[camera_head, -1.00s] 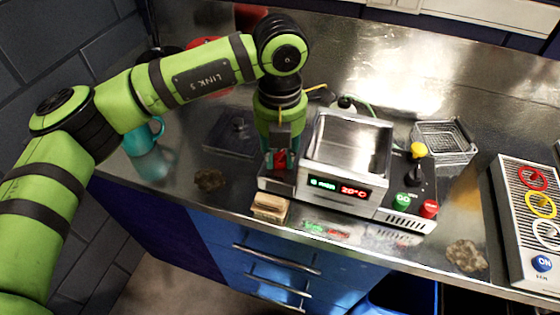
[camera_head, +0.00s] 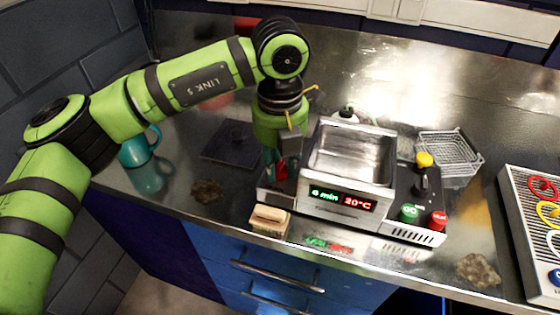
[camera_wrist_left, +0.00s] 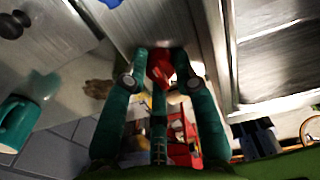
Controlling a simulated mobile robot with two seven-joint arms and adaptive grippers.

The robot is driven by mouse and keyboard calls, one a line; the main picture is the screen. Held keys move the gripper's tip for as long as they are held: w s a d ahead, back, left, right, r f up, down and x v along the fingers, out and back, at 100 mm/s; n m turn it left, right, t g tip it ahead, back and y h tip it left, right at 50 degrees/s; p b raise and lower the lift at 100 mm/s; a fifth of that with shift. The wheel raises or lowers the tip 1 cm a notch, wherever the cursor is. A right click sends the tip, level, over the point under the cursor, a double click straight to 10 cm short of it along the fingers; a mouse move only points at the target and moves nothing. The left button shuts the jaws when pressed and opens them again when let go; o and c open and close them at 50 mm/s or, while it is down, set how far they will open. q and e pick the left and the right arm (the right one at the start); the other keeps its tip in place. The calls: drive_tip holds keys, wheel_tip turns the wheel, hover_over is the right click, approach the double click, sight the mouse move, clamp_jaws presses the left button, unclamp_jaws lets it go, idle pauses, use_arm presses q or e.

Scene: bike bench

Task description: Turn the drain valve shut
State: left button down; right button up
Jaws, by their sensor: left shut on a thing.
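The drain valve's red handle (camera_head: 281,170) is at the left side of the steel bath unit (camera_head: 350,155), low by its left end. My left gripper (camera_head: 281,172) reaches down from above with its teal fingers around the red handle. In the left wrist view the red handle (camera_wrist_left: 160,68) sits between the two fingertips, and my gripper is shut on it. The fingers hide part of the handle and the valve body, so its exact angle is hard to tell. My right gripper is not in view.
A wooden block (camera_head: 269,220) lies just in front of the valve. A wire basket (camera_head: 450,152) stands right of the unit, and a teal mug (camera_head: 138,150) at the left. Free bench lies behind.

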sight(280, 164)
use_arm(q)
drive_tip(key=c, duration=1.2)
unclamp_jaws()
drive_tip(key=shift+c, duration=0.2)
drive_tip(key=shift+r, duration=0.1)
wheel_tip(280, 164, up, 12)
